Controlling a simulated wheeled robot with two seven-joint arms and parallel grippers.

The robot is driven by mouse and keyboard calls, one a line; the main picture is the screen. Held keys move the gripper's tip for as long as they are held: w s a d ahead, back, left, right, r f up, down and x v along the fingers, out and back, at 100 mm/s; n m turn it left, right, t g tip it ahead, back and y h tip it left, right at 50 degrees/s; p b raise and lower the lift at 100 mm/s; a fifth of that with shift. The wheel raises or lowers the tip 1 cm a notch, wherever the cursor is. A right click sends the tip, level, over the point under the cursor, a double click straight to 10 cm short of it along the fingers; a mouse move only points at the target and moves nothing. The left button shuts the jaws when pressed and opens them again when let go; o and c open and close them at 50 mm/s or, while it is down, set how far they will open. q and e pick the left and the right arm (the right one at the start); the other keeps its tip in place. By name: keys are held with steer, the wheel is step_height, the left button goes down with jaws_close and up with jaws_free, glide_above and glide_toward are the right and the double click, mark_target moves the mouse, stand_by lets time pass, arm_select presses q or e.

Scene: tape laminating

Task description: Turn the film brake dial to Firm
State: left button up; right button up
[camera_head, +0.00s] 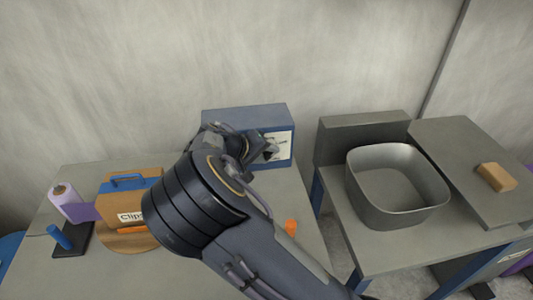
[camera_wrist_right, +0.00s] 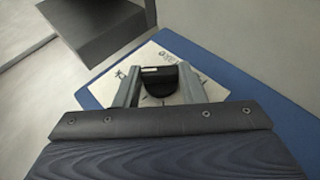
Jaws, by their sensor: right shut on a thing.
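The film brake dial (camera_wrist_right: 160,80) is a black knob on a pale label plate (camera_wrist_right: 200,85), seen in the right wrist view. The plate is on a blue box (camera_head: 245,117) at the back of the table; its edge shows at the right of the gripper in the head view. My right gripper (camera_wrist_right: 158,88) is shut on the dial, one finger on each side. In the head view the right gripper (camera_head: 268,150) is at the box's front face and the dial is hidden. The label's words and the dial's setting are too small to read. My left gripper is not in view.
At the right, a grey bin (camera_head: 398,190) and a tan block (camera_head: 496,177) sit on another table.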

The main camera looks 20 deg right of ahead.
steer(key=h, duration=0.2)
steer(key=f+n+h+b, duration=0.1)
steer(key=h, duration=0.1)
steer(key=shift+w+a, duration=0.1)
steer(key=shift+a, duration=0.1)
steer(key=shift+f+n+h+b, duration=0.15)
steer(key=shift+n+h+b, duration=0.65)
steer(key=shift+h, duration=1)
steer(key=o, duration=1)
steer(key=shift+a, duration=0.1)
